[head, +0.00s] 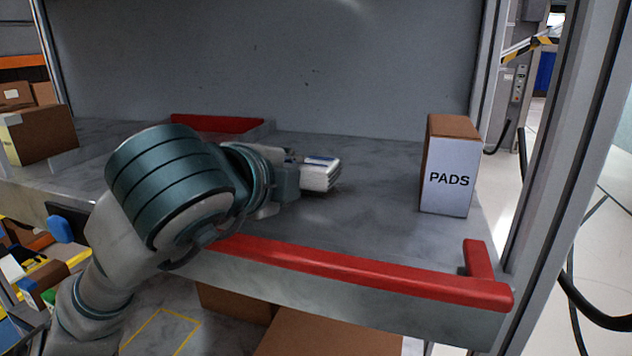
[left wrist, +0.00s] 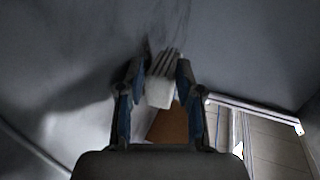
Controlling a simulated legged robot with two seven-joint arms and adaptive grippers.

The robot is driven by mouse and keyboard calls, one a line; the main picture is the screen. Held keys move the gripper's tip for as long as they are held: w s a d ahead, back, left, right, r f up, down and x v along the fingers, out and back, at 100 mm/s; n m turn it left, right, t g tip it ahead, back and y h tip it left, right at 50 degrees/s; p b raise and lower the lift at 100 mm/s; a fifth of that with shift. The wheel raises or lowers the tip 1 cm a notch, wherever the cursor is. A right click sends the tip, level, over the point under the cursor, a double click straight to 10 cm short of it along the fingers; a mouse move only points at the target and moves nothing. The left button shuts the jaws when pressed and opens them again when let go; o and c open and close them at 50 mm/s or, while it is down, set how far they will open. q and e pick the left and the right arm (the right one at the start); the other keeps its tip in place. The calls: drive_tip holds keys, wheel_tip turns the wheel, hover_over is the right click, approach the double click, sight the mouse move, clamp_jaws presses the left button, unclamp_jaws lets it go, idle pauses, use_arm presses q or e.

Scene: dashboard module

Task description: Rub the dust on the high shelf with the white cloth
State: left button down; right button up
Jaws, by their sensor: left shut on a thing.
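The white cloth (head: 320,177) is a folded, layered pad at the tip of my left gripper (head: 300,172). My left gripper is shut on it, low over the grey high shelf (head: 375,220). In the left wrist view the cloth (left wrist: 162,88) sits between the two fingers (left wrist: 158,85), with its layered edge facing away from them. Faint dark streaks, possibly the dust (left wrist: 180,35), show on the grey surface just beyond the cloth. In the head view the dust is not clear, and my arm covers part of the shelf. I cannot tell whether the cloth touches the shelf.
A box marked PADS (head: 449,178) stands to the right of the cloth. A red rail (head: 360,273) runs along the shelf's front edge, with a short red bar at its right end. Another red bar (head: 218,123) lies behind my arm. A cardboard box (head: 45,137) stands at the left.

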use_arm(q)
drive_tip(key=shift+w+a+f, duration=0.1)
drive_tip(key=shift+w+a, duration=0.3)
drive_tip(key=shift+a, duration=0.4)
drive_tip(key=shift+w+a, duration=0.4)
drive_tip(key=shift+a, duration=0.45)
drive_tip(key=shift+w+a+f, duration=0.1)
drive_tip(key=shift+w+a, duration=0.3)
drive_tip(key=shift+a, duration=0.4)
use_arm(e)
drive_tip(key=shift+f, duration=0.3)
use_arm(q)
wheel_tip(320, 180, up, 6)
drive_tip(key=p, duration=0.4)
drive_tip(key=shift+s+a, duration=0.1)
drive_tip(key=shift+r, duration=0.25)
drive_tip(key=shift+d, duration=0.25)
use_arm(e)
drive_tip(key=r, duration=0.2)
drive_tip(key=w+r, duration=0.1)
drive_tip(key=r, duration=0.1)
drive_tip(key=shift+w+r, duration=0.15)
drive_tip(key=shift+r, duration=0.25)
